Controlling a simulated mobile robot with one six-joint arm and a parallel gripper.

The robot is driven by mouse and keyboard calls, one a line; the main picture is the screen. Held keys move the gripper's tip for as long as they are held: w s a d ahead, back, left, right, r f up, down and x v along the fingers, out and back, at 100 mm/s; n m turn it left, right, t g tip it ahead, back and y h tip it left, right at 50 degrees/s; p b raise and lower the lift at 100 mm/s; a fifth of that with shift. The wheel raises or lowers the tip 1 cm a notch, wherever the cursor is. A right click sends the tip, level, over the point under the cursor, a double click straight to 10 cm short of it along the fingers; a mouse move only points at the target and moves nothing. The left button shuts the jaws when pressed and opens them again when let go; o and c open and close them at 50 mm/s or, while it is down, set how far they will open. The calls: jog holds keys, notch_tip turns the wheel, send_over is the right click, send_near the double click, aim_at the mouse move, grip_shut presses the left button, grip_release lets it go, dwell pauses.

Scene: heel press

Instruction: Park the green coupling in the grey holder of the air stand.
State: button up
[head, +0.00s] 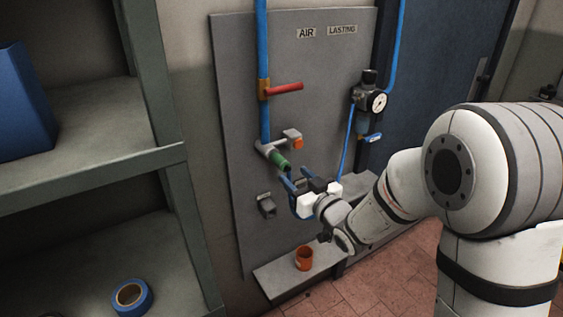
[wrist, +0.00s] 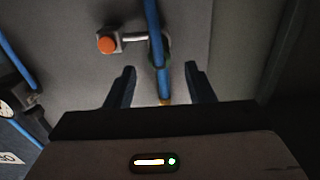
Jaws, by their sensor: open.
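The green coupling (head: 279,159) sits on the outlet of the pipe tee on the air stand, tilted down to the right. In the wrist view only a dark green part (wrist: 153,58) shows behind a blue line. The grey holder (head: 267,206) is a small block on the panel, below the coupling and slightly left; I cannot make it out in the wrist view. My gripper (head: 291,177) is open, just below and right of the coupling. In the wrist view its fingers (wrist: 161,74) stand on both sides of the blue line, apart from it, holding nothing.
A red valve lever (head: 285,88) is above the tee. An orange button (head: 298,143) is close right of the coupling. A pressure gauge (head: 379,102) hangs further right. An orange-brown cup (head: 304,258) stands on the low ledge (head: 280,281). Shelving fills the left.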

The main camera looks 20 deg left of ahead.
aim_at(280, 162)
jog(key=shift+w+a+p, duration=0.3)
jog(key=shift+w+a, duration=0.05)
jog(key=shift+a, duration=0.05)
jog(key=x, duration=0.5)
jog(key=shift+w+a+f, duration=0.15)
jog(key=shift+w+a, duration=0.15)
jog(key=shift+x, duration=1)
jog(key=shift+b, duration=1.15)
grip_shut()
jog(key=shift+d, duration=0.1)
jog(key=shift+b+v, duration=1.3)
jog(key=shift+v, duration=1.65)
